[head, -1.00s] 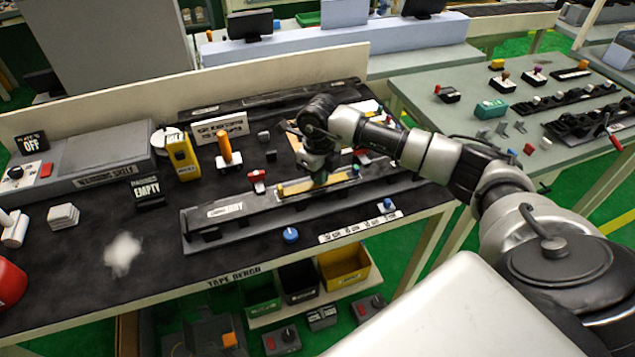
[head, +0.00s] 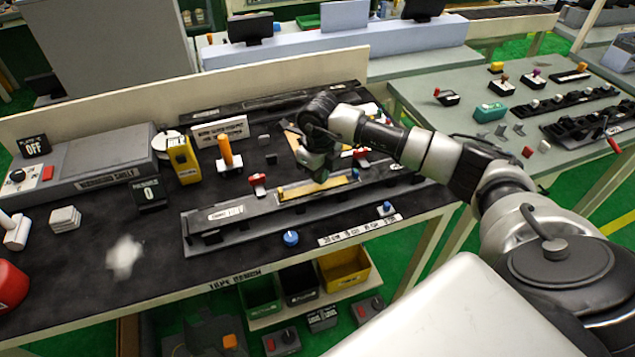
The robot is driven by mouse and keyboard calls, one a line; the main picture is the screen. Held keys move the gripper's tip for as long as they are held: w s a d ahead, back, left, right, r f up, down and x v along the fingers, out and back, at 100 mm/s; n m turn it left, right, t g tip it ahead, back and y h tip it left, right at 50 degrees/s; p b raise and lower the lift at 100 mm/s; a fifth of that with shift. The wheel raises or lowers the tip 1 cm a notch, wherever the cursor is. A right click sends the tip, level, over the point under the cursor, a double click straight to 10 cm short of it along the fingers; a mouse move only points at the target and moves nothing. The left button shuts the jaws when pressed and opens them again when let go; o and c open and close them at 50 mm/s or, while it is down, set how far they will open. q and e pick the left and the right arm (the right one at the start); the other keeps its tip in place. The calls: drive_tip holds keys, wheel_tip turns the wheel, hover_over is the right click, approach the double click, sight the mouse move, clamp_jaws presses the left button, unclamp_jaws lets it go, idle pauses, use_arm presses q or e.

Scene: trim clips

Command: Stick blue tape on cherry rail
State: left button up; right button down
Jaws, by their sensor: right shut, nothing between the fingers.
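A long grey rail (head: 232,228) lies on the dark bench, with a pale label on its left part and a yellow strip (head: 300,193) along its middle. I cannot read the label, so I cannot tell whether it is the cherry rail. A round blue piece (head: 291,238) sits in front of the rail, and a small blue piece (head: 387,208) stands near its right front. I cannot tell if either is the blue tape. My right gripper (head: 319,178) is shut and empty, just above the yellow strip. The arm hides part of the bench behind. My left gripper is out of view.
A yellow box (head: 183,158), an orange-handled tool (head: 228,157) and a red-topped piece (head: 257,182) stand behind the rail. A grey warming shelf (head: 100,173) is at left. Bins (head: 344,270) hang below the bench edge. The front left bench has free room around a white patch.

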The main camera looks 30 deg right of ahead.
drive_tip(key=shift+r+p, duration=1.45)
drive_tip(key=shift+r, duration=1.2)
